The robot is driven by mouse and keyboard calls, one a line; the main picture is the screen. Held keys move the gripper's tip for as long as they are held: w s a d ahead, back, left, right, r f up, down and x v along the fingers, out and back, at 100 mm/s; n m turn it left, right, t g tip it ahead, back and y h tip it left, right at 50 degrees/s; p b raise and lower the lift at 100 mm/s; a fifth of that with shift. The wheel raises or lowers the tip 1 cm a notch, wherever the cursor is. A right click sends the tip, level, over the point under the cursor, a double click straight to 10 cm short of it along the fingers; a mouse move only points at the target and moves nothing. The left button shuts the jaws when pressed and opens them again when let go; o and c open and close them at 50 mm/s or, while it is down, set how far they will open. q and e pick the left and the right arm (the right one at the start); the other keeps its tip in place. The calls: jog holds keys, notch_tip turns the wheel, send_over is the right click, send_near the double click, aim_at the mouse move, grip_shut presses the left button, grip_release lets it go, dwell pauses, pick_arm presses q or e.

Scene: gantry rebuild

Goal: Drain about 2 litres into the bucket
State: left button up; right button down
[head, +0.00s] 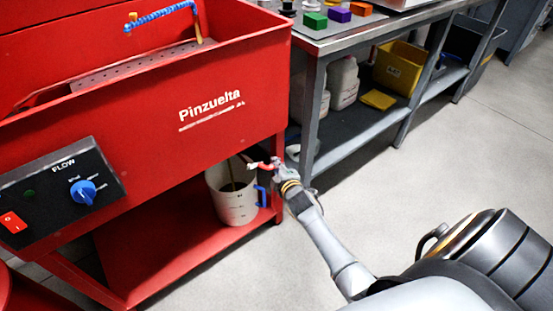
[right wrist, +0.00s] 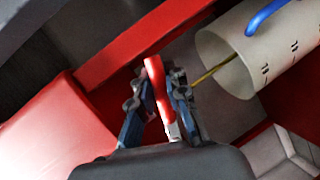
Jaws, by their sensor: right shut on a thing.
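The pale bucket (head: 236,207) with a blue handle and dark marks stands upright on the red lower shelf (head: 150,262) under the red parts washer (head: 150,120). It also shows in the right wrist view (right wrist: 280,62). A thin yellow-brown stream (right wrist: 214,71) runs into its mouth; I cannot read the level inside. My right gripper (head: 276,168) is shut on a red lever (right wrist: 156,82) beside the bucket, under the washer's right corner. The lever's pivot and the outlet are mostly hidden. My left gripper is not in view.
A control panel marked FLOW (head: 62,165) with a blue knob (head: 83,192) and a red switch (head: 12,222) is on the washer's front. A grey workbench (head: 345,38) stands right of it, with a yellow bin (head: 399,68) below. The floor at right is clear.

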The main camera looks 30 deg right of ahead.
jog(key=c, duration=1.3)
grip_release()
jog(key=shift+s, duration=0.15)
jog(key=v, duration=1.1)
jog(key=shift+s+a+r, duration=0.1)
jog(key=shift+s+a, duration=0.05)
jog(key=shift+s, duration=0.2)
